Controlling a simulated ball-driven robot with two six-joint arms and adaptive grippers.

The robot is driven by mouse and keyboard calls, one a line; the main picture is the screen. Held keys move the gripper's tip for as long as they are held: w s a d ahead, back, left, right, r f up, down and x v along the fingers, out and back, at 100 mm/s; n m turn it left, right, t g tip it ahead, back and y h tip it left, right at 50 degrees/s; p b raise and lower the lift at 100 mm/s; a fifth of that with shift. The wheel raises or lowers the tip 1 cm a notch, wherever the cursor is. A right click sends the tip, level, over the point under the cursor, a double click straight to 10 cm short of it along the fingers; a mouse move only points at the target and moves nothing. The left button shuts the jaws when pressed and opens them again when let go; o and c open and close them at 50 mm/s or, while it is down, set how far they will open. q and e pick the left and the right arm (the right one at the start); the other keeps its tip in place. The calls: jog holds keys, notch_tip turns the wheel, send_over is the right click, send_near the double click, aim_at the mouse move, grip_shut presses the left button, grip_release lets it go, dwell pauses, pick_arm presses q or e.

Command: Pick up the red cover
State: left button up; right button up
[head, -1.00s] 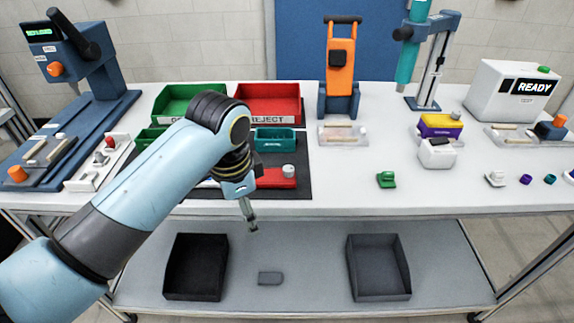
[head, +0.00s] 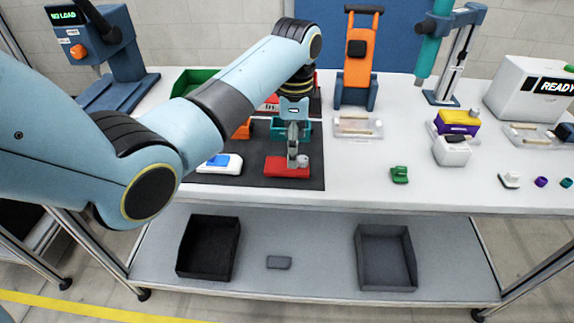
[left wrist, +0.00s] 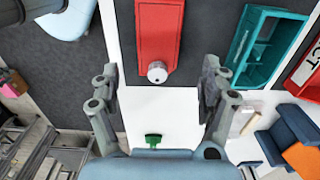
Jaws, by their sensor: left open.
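The red cover (head: 284,170) lies on the dark mat, with a pale round knob (head: 303,160) at its right end. In the left wrist view the cover (left wrist: 158,35) is at the top middle, and its knob (left wrist: 157,72) points toward the gripper base. My left gripper (head: 294,160) points down over the cover near the knob. In the left wrist view its open fingers (left wrist: 158,75) stand apart on either side of the knob, with nothing held. The exact height above the cover is hard to tell. My right gripper is not in view.
A teal tray (left wrist: 262,45) stands close behind the cover. A white part with a blue top (head: 220,163) lies to its left on the mat (head: 250,180). A green part (head: 399,175) and a white box (head: 452,150) are to the right. The table between is clear.

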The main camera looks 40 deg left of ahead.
pick_arm(q)
notch_tip(320, 180, down, 5)
jog(key=shift+s+f, duration=0.1)
jog(key=shift+s, duration=0.05)
jog(key=c, duration=1.3)
